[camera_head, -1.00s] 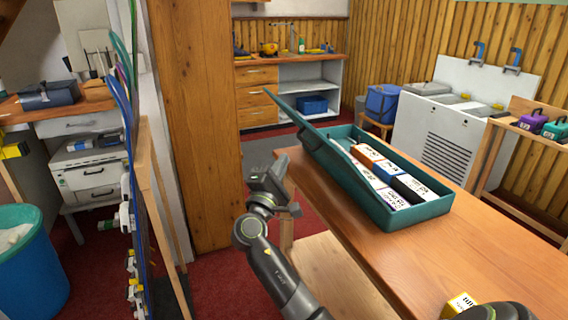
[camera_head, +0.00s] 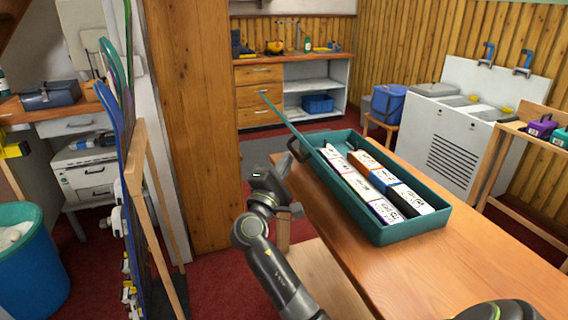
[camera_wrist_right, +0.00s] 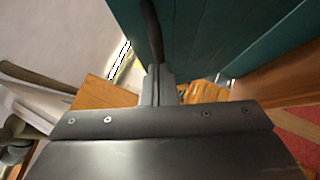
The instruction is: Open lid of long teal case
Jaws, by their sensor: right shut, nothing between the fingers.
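The long teal case (camera_head: 412,232) sits on the wooden table with its lid (camera_head: 284,122) raised. The lid shows nearly edge-on, rising from the case's left long side and leaning left. A dark handle (camera_head: 293,150) sticks out from the lid's outer face. My right gripper (camera_head: 284,168) is shut and empty beside the lid's outer side, close to the handle. In the right wrist view the shut fingers (camera_wrist_right: 160,84) point at the dark handle (camera_wrist_right: 152,30), with the teal lid (camera_wrist_right: 215,35) beside them; contact is unclear. My left gripper is out of view.
Several labelled boxes (camera_head: 381,181) lie inside the case. The wooden table (camera_head: 370,262) is clear in front of the case. A wooden post (camera_head: 192,130) and a rack (camera_head: 150,190) stand to the left. Red floor shows between them and the table.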

